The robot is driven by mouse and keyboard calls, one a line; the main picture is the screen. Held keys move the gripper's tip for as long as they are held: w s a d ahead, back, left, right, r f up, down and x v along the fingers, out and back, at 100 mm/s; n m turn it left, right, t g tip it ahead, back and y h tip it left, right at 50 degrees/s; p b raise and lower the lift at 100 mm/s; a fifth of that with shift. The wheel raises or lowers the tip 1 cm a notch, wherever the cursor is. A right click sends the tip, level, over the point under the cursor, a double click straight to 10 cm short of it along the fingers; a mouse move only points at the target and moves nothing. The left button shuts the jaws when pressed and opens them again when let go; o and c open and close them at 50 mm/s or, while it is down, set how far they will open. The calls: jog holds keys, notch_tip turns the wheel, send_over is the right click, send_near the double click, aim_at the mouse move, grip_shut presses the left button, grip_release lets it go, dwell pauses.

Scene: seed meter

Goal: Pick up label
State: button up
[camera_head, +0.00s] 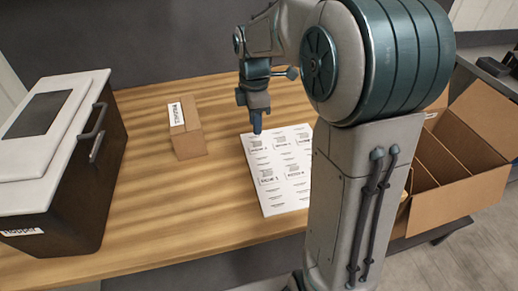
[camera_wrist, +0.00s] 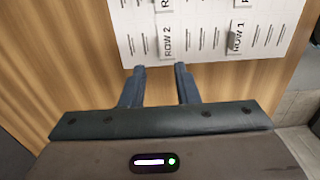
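The label sheet (camera_head: 284,171) is a white page with printed text blocks, lying flat on the wooden table, partly hidden by my arm. It also shows at the top of the wrist view (camera_wrist: 200,50), where the words ROW 2 and ROW 1 can be read. My gripper (camera_head: 257,130) is over the sheet's far left edge in the head view. In the wrist view its two fingers (camera_wrist: 160,68) are apart, with nothing between them, and the tips reach the sheet's edge. I cannot tell whether they touch it.
A small cardboard box (camera_head: 187,132) with a white label stands left of the sheet. A dark case with a white lid (camera_head: 82,150) fills the table's left end. An open divided carton (camera_head: 465,195) is at the right. The wooden table (camera_head: 190,205) is clear in front.

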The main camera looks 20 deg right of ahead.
aim_at(257, 148)
notch_tip(257, 148, down, 7)
jog(key=shift+r, duration=0.15)
dwell(0.4)
grip_shut()
